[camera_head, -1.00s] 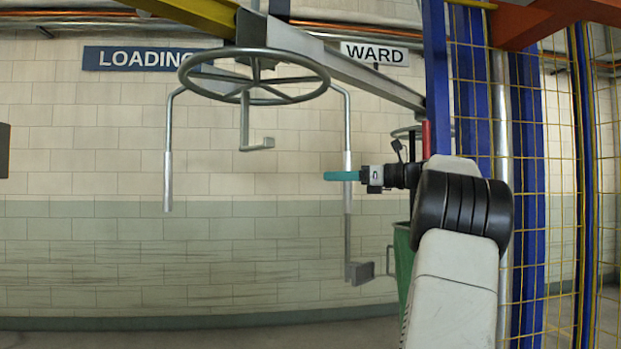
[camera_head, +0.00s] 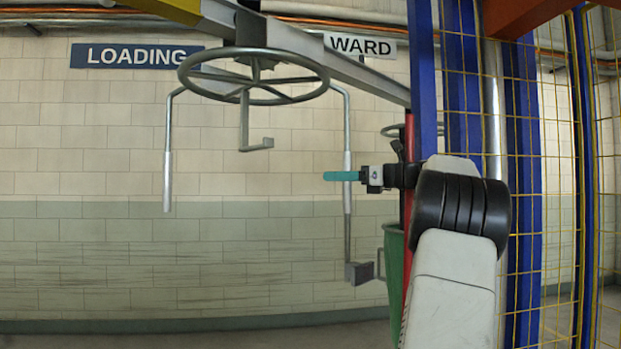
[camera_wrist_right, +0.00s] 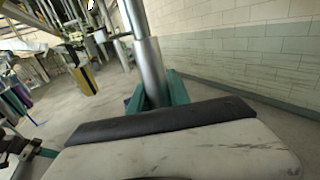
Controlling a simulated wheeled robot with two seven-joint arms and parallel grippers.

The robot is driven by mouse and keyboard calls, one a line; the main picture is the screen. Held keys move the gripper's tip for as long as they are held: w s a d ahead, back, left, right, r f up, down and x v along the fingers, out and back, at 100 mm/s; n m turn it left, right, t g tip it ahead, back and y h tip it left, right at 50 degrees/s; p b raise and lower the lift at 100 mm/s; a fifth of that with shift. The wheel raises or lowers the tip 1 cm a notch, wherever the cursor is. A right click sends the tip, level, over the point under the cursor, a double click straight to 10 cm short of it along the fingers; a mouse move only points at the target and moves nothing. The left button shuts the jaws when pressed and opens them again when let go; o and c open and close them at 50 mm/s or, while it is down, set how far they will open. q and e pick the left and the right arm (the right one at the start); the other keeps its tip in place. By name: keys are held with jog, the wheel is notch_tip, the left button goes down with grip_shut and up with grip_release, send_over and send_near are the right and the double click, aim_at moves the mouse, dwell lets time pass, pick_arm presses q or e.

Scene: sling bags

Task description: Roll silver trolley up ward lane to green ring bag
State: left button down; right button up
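The silver trolley hangs from an overhead rail, with a spoked ring (camera_head: 253,76), a middle hook and two hanging handle bars. My right gripper (camera_head: 343,176) has teal fingers at the trolley's right handle bar (camera_head: 347,215). In the right wrist view the fingers (camera_wrist_right: 157,92) lie on both sides of the silver tube (camera_wrist_right: 150,65) and look shut on it. A green bag (camera_head: 393,270) hangs beyond, partly hidden by my right arm, with part of its ring (camera_head: 398,131) above. A black part with a teal tip shows at lower left in the wrist view; its state is unclear.
The grey overhead rail (camera_head: 370,75) runs right past the WARD sign (camera_head: 360,45); the LOADING sign (camera_head: 135,56) is at left. Blue posts (camera_head: 463,85) and yellow mesh (camera_head: 560,170) stand at right. A red post (camera_head: 408,140) is near the bag. Wall space left is clear.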

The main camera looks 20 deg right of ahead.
jog(key=o, duration=0.3)
jog(key=v, duration=0.7)
jog(key=shift+s+d, duration=0.25)
jog(key=shift+s, duration=0.05)
jog(key=shift+r, duration=0.1)
